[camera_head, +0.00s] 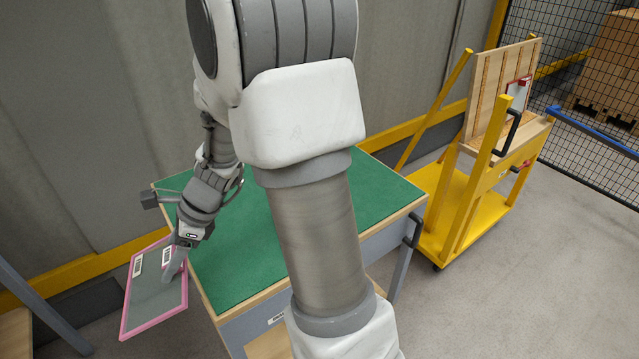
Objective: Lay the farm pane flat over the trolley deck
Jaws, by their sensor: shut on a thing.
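The farm pane (150,299), greyish with a pink frame and two white labels, is tilted at the left, beside the left edge of the green-topped bench. My gripper (171,272) points down at the upper right part of the pane and is shut on it. The fingertips are small, and I cannot tell whether a lifter sits between them and the pane. The yellow trolley (432,214) stands at the right on casters.
The green-topped bench (240,262) is bare where visible; my arm hides its middle. A black handle (412,230) juts from its right side. A mesh fence (575,70) and blue rail stand at right, a grey wall behind. Floor at right front is clear.

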